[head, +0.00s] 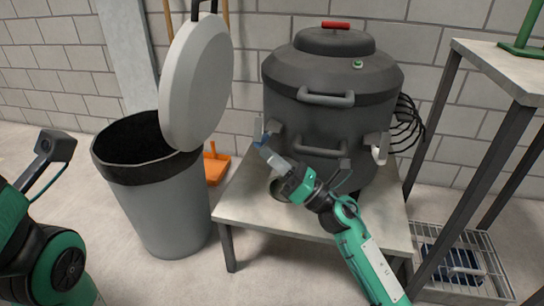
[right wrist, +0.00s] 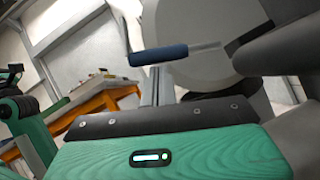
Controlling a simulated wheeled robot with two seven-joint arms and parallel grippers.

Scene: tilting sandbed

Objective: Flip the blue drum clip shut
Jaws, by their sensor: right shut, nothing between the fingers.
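The grey drum (head: 318,122) stands on a low table, with its dark lid on. The blue clip handle (head: 260,140) is at the drum's left side, and part of it is hidden by my gripper. In the right wrist view the blue handle (right wrist: 158,54) is a short cylinder on a thin metal rod, sticking out sideways just beyond my fingertips. My right gripper (head: 268,153) is shut and empty, with its tips close to the blue handle. I cannot tell whether they touch. My left arm shows at the left edge, but its fingers do not.
A grey bin (head: 160,205) with its pale lid (head: 198,82) raised stands left of the table (head: 245,205). A pale clip (head: 380,147) and black cables (head: 408,122) are at the drum's right. A taller bench (head: 490,65) stands further right, with a wire basket (head: 482,270) below.

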